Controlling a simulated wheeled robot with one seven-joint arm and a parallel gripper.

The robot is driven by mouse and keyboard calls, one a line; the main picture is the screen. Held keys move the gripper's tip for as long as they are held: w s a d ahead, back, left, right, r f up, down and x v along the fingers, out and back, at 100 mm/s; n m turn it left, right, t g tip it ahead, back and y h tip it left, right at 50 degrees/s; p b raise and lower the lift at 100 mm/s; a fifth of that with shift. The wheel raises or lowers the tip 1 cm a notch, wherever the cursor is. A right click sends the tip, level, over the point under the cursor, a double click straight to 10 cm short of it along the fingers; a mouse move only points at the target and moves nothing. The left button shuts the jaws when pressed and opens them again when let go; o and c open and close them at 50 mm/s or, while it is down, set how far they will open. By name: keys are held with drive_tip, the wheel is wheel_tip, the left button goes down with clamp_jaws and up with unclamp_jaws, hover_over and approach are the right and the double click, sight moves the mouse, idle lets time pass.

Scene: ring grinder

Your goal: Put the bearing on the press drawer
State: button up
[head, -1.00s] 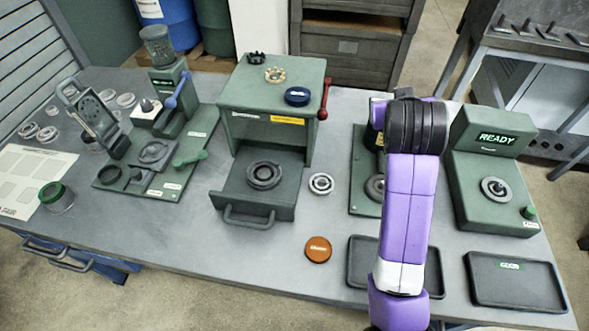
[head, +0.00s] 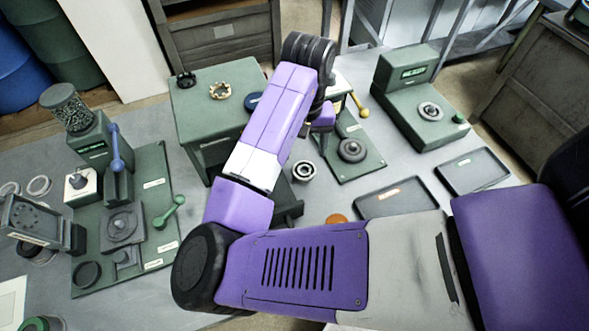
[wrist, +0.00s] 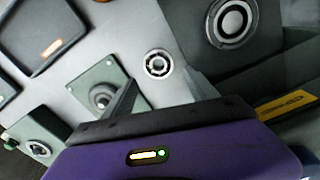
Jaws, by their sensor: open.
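The bearing (head: 304,171), a small pale metal ring with a dark inner band, lies flat on the grey table just right of the press drawer (head: 291,206). It also shows in the wrist view (wrist: 157,64), ahead of and between my fingers. The drawer is pulled out of the green press and largely hidden by my arm in the head view. In the wrist view the drawer (wrist: 262,52) is at the upper right, with a round dark seat. My gripper (wrist: 160,92) is open and empty, above the table and apart from the bearing. In the head view my arm mostly hides it.
The green press (head: 200,105) stands left of my gripper, with rings on top. A green plate with a round fixture (head: 352,150) is right of the bearing. Two dark trays (head: 400,196) and a green tester (head: 420,110) are further right. An orange disc (head: 337,219) lies in front.

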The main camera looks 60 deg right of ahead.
sight(304, 174)
drive_tip(key=shift+s+a+f+p, duration=0.1)
drive_tip(key=shift+f+p, duration=0.25)
drive_tip(key=shift+f, duration=1.55)
drive_tip(key=shift+s+f+p, duration=0.1)
drive_tip(key=shift+f+p, duration=0.25)
drive_tip(key=shift+f, duration=1.5)
clamp_jaws()
drive_tip(key=shift+r, duration=0.1)
